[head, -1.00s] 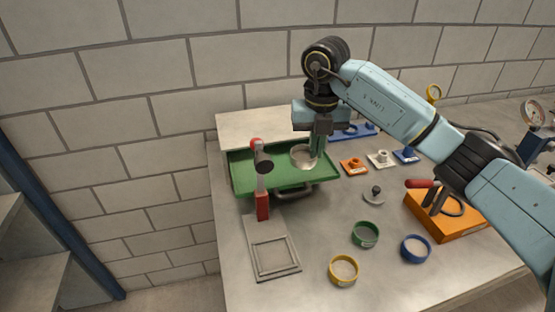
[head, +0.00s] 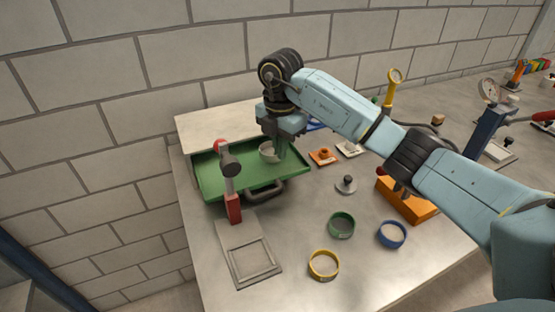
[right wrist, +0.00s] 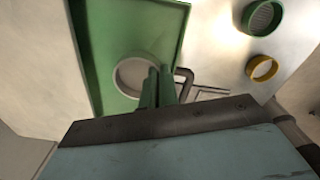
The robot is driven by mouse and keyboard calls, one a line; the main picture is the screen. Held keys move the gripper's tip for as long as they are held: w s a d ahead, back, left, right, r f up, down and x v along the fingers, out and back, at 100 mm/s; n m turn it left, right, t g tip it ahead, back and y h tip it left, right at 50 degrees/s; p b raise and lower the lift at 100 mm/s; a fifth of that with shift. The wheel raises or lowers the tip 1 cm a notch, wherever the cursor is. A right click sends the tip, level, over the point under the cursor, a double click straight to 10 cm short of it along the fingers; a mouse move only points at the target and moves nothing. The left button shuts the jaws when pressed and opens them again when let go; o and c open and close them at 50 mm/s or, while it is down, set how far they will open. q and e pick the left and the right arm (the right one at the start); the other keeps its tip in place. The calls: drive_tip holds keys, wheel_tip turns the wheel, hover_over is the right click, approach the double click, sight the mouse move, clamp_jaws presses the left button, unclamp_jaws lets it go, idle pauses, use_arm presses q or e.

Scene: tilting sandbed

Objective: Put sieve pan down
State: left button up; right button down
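The sieve pan is a round, pale grey shallow pan (head: 267,152) over the back right part of the green tray (head: 222,183). My right gripper (head: 281,150) points down at the pan's right side. In the right wrist view the green fingers (right wrist: 158,86) are close together at the rim of the pan (right wrist: 132,76), apparently pinching it. The pan lies over the tray floor (right wrist: 108,35); I cannot tell whether it touches the floor or hangs just above it. My left gripper is not in view.
A red-and-grey upright tool with a dark head (head: 231,170) stands at the tray's front. A grey square frame (head: 247,262), green ring (head: 341,225), yellow ring (head: 323,265), blue ring (head: 391,234) and orange block (head: 408,201) occupy the table. Bare table lies between them.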

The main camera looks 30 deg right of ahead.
drive_tip(key=shift+f, duration=1.8)
drive_tip(key=shift+f, duration=0.1)
drive_tip(key=c, duration=2.1)
unclamp_jaws()
drive_tip(key=shift+f, duration=0.1)
drive_tip(key=shift+c, duration=0.2)
drive_tip(key=shift+o, duration=0.9)
wheel_tip(320, 180, up, 12)
drive_tip(key=shift+r+p, duration=0.2)
drive_tip(key=shift+p, duration=0.2)
drive_tip(key=shift+c, duration=0.3)
